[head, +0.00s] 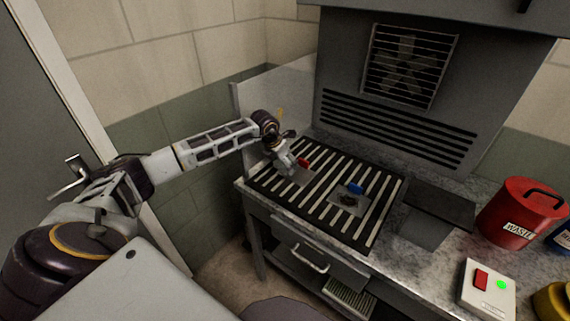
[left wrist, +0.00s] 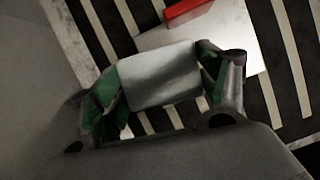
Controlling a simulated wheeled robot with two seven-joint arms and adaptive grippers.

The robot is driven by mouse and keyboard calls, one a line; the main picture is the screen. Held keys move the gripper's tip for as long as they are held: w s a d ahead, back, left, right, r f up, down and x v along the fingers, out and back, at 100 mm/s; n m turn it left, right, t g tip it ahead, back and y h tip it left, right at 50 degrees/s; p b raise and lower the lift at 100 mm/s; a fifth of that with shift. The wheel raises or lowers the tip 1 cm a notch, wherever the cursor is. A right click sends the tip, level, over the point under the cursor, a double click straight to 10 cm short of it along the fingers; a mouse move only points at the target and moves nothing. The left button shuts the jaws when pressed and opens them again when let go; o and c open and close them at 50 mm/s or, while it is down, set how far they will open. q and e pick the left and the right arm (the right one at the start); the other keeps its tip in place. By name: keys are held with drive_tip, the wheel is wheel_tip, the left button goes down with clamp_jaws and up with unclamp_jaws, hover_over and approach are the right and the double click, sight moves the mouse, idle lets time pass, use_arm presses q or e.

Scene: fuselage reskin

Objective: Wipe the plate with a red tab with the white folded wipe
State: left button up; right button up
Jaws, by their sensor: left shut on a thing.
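The plate with the red tab lies on the slatted rack, at the left in the head view; its red tab (head: 303,163) shows beside my gripper. In the left wrist view the plate (left wrist: 236,32) and its red tab (left wrist: 187,11) lie beyond the fingers. My left gripper (head: 287,166) is over this plate. In the left wrist view its green-padded fingers (left wrist: 160,82) are shut on the white folded wipe (left wrist: 158,72). The wipe overlaps the plate's near edge; I cannot tell whether they touch. My right gripper is not in view.
A second plate (head: 346,200) with a blue tab (head: 355,187) and a dark patch lies on the slatted rack (head: 378,218). A red waste can (head: 518,214) and a switch box (head: 487,289) stand at the right. A grey vented hood rises behind, and a clear panel stands at the left.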

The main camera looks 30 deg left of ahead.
use_arm(q)
drive_tip(key=shift+r, duration=0.2)
drive_tip(key=shift+r+p, duration=1.5)
drive_tip(key=shift+r, duration=1.4)
drive_tip(key=shift+r+p, duration=0.75)
drive_tip(key=shift+r, duration=0.75)
